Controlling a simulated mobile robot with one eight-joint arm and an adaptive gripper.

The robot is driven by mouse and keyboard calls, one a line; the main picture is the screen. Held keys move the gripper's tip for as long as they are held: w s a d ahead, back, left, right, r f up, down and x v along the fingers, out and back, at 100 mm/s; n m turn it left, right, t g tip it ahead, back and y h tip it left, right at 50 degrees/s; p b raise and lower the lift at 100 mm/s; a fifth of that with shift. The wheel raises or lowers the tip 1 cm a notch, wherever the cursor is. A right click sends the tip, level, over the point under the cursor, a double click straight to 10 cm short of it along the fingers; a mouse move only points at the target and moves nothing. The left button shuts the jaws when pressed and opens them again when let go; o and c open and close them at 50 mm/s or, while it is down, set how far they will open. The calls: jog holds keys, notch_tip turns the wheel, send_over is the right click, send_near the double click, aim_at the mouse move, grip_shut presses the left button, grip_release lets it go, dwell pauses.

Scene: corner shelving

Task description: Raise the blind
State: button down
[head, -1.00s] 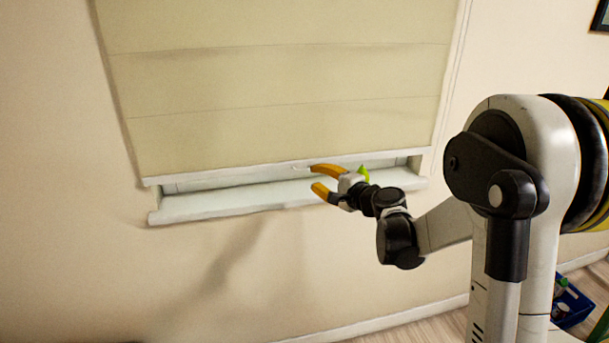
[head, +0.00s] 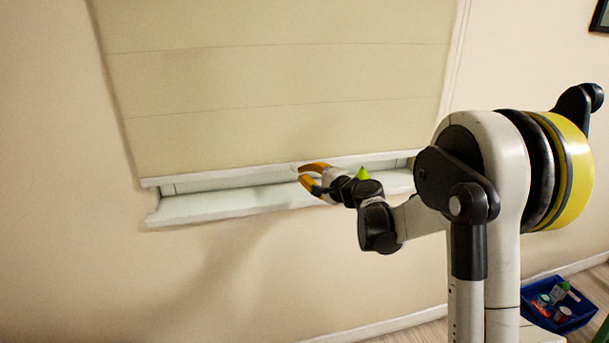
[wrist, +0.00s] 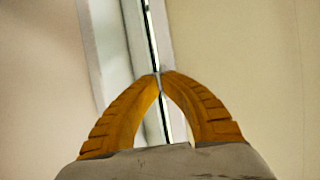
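The beige blind (head: 270,75) hangs low over the window, with a pale bottom rail (head: 215,174) a little above the white sill (head: 215,206). A narrow gap shows between rail and sill. My gripper (head: 298,174) is at the rail, right of its middle, its orange fingers curved together. The blind's fabric fills the right of that view.
Plain wall surrounds the window. A blue crate (head: 540,313) with several small items stands on the floor at the lower right. A picture frame (head: 601,16) hangs at the upper right. The space below the sill is clear.

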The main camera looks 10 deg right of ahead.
jog(key=shift+r, duration=0.15)
notch_tip(320, 180, up, 50)
jog(key=p, duration=2.9)
jog(key=shift+f, duration=0.2)
jog(key=c, duration=1.6)
grip_release()
jog(key=v, duration=1.2)
